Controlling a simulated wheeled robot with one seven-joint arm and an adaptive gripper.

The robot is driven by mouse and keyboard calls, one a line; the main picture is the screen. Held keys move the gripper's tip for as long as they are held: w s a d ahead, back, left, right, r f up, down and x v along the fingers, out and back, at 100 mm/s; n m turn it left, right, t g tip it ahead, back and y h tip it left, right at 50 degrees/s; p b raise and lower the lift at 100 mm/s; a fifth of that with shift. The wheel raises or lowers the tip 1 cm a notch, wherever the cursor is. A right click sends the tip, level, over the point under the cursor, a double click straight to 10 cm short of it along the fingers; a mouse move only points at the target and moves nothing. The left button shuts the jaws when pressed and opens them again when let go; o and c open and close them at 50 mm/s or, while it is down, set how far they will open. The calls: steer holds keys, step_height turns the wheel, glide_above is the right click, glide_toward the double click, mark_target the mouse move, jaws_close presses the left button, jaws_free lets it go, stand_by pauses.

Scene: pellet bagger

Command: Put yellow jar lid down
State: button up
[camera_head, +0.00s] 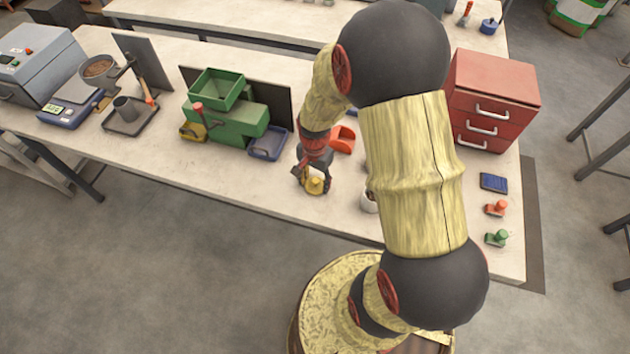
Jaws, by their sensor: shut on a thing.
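The yellow jar lid (316,187) is a small round piece with a knob on top, near the front edge of the workbench (250,192). My gripper (313,181) points down over it and is shut on it. Whether the lid touches the bench top or hangs just above it I cannot tell. A white jar (369,203) stands to the right of the lid, partly hidden behind my arm; its opening is mostly covered.
An orange scoop-like tray (342,139) lies behind the lid. A green hopper machine (226,122) with a blue tray (268,145) stands to the left. A red drawer cabinet (492,100), a blue pad (494,183) and orange and green stamp-like pieces are to the right. Bench left of the lid is clear.

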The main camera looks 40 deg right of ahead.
steer(key=shift+f, duration=0.2)
steer(key=o, duration=0.8)
steer(key=shift+o, duration=0.2)
steer(key=shift+r, duration=0.1)
step_height(320, 180, up, 13)
steer(key=p, duration=0.3)
step_height(320, 180, up, 13)
steer(key=n+t, duration=0.3)
steer(key=n, duration=0.3)
glide_above(314, 181)
steer(key=s+a, duration=0.3)
steer(key=a, duration=0.3)
steer(key=s+a+r+n+t, duration=0.2)
steer(key=s+a+r+n, duration=0.3)
steer(key=s+r+n, duration=0.2)
step_height(314, 181, up, 2)
steer(key=shift+s+a+r+t, duration=0.1)
steer(key=shift+s+a+t, duration=0.2)
steer(key=shift+s, duration=0.95)
